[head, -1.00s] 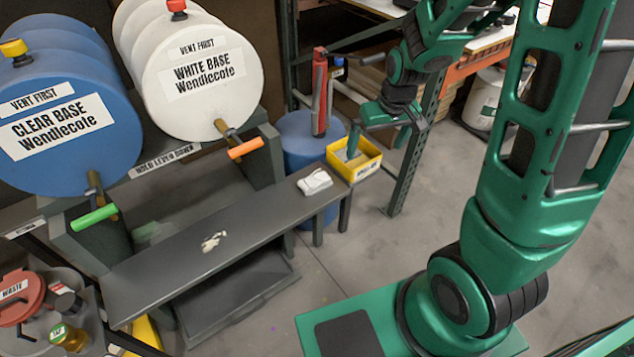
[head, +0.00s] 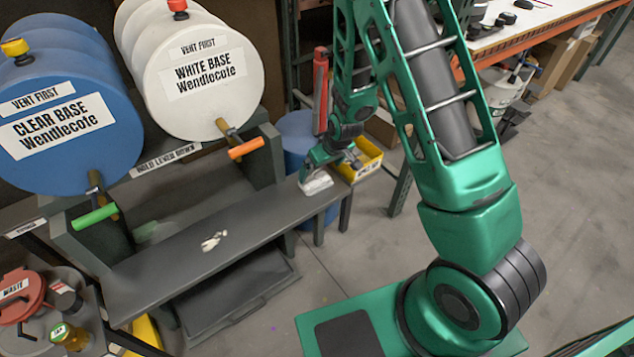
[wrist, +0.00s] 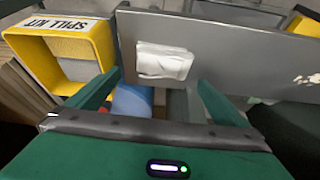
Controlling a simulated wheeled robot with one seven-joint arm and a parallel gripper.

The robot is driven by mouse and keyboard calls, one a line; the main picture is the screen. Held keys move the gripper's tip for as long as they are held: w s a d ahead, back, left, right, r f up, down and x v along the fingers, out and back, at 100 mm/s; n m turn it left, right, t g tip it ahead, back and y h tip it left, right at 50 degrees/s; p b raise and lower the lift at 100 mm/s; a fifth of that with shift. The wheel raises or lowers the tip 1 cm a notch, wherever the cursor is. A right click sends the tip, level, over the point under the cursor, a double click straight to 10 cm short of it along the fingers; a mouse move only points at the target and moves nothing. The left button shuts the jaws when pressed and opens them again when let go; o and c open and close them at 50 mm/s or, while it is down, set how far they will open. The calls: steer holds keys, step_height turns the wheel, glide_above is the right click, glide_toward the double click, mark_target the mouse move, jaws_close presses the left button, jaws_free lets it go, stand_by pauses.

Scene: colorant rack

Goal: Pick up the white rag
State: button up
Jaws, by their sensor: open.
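The white rag (head: 316,184) lies folded on the right end of the grey bench (head: 160,268), partly covered by my gripper in the head view. In the wrist view the rag (wrist: 163,61) shows whole on the bench surface, ahead of and between my fingers. My gripper (wrist: 152,90) is open, with its two green fingers spread apart and nothing between them. In the head view my gripper (head: 308,175) is close to the rag; whether it touches cannot be told.
A yellow spill kit bin (head: 368,160) stands just right of the rag. White spilled bits (head: 213,241) lie mid-bench. The white drum (head: 205,85) and blue drum (head: 65,125) with levers stand behind the bench.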

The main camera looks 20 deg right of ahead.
mark_target(316, 177)
steer(key=shift+x, duration=3.25)
steer(key=shift+w, duration=0.15)
steer(key=c, duration=1.1)
steer(key=shift+r, duration=0.1)
